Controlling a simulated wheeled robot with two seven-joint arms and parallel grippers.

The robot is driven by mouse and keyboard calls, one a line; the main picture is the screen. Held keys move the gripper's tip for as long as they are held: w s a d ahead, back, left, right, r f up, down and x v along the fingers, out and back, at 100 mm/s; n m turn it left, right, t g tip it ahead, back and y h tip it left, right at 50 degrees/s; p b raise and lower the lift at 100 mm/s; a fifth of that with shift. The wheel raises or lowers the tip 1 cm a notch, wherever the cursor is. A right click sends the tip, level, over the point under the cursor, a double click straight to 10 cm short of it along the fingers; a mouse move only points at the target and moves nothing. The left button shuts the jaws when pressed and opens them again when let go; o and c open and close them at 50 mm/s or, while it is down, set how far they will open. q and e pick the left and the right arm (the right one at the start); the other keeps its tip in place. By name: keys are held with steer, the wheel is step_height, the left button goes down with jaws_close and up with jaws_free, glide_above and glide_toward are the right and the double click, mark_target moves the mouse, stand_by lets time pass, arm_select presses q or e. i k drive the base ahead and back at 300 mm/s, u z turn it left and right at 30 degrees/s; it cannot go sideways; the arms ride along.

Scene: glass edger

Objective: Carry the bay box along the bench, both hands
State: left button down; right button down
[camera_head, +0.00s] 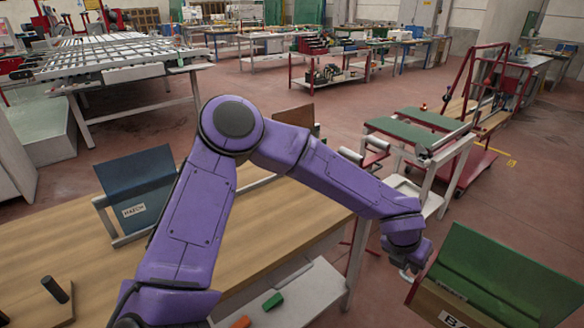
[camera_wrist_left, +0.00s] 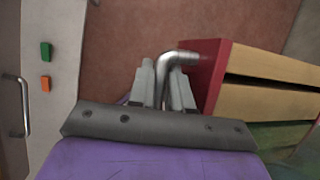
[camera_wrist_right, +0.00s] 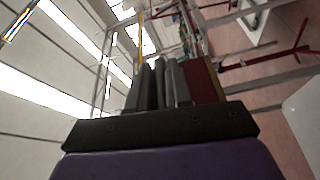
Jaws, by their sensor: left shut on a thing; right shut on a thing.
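The bay box (camera_head: 462,306) is at the lower right of the head view, a wooden box with a green panel and a partly cut-off label starting "BA". It appears beyond the bench's right end, with floor around it. My left gripper (camera_head: 408,270) is at its left side. In the left wrist view, my left gripper (camera_wrist_left: 166,88) is shut on a bent silver handle (camera_wrist_left: 182,57) beside the box's red end and wooden slats (camera_wrist_left: 265,68). In the right wrist view, my right gripper (camera_wrist_right: 163,85) is shut beside a dark red surface (camera_wrist_right: 205,82); its grip point is mostly hidden.
The wooden bench (camera_head: 290,217) runs under my left arm. A blue panel (camera_head: 138,187) labelled "HAECH" stands in a metal holder on it. A dark peg (camera_head: 55,289) stands at the left. A green-topped stand (camera_head: 418,133) is behind the bench's right end. Open red floor lies right.

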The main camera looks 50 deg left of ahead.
mark_target(280, 217)
steer(key=i, duration=1.5)
steer(key=u, duration=2.8)
